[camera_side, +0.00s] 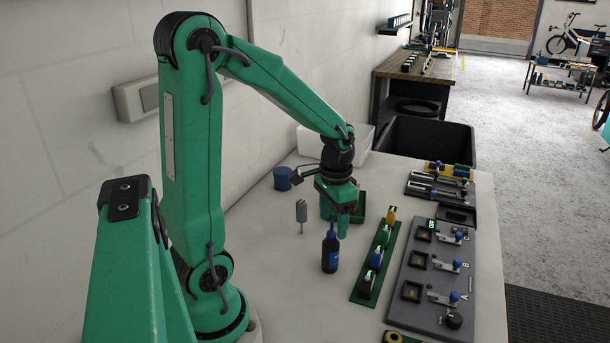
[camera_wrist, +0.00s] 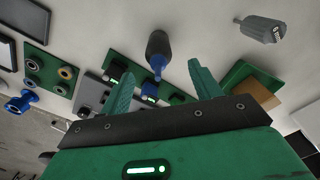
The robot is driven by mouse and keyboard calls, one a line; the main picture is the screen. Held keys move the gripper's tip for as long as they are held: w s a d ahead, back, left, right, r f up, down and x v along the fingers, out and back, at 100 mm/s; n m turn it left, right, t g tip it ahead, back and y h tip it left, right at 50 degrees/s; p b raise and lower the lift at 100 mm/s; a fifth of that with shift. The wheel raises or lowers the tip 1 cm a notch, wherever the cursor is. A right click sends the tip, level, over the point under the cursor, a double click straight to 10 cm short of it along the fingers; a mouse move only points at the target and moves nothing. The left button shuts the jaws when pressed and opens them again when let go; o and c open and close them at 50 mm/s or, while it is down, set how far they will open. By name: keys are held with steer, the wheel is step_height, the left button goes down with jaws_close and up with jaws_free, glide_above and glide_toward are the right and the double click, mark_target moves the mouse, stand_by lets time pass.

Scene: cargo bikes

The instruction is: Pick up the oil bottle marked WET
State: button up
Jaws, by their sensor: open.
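A small dark bottle with a blue label (camera_side: 330,252) stands upright on the white table in the side view. Its lettering is too small to read, so I cannot tell whether it says WET. In the wrist view the dark bottle (camera_wrist: 158,45) shows its blue nozzle pointing toward my gripper. My gripper (camera_side: 338,228) points down, just behind and above the bottle in the side view. In the wrist view my gripper (camera_wrist: 160,82) is open and empty, its two green fingers apart, with the bottle beyond the gap between them.
A green strip with several coloured fittings (camera_side: 362,298) lies right of the bottle, beside a grey lever panel (camera_side: 411,312). A grey upright piece (camera_side: 301,212), a blue cylinder (camera_side: 283,179) and a green tray (camera_side: 360,208) stand farther back.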

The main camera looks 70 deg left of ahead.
mark_target(332, 230)
steer(key=shift+f, duration=0.1)
steer(key=shift+s+f, duration=0.1)
steer(key=shift+f, duration=2.4)
jaws_close()
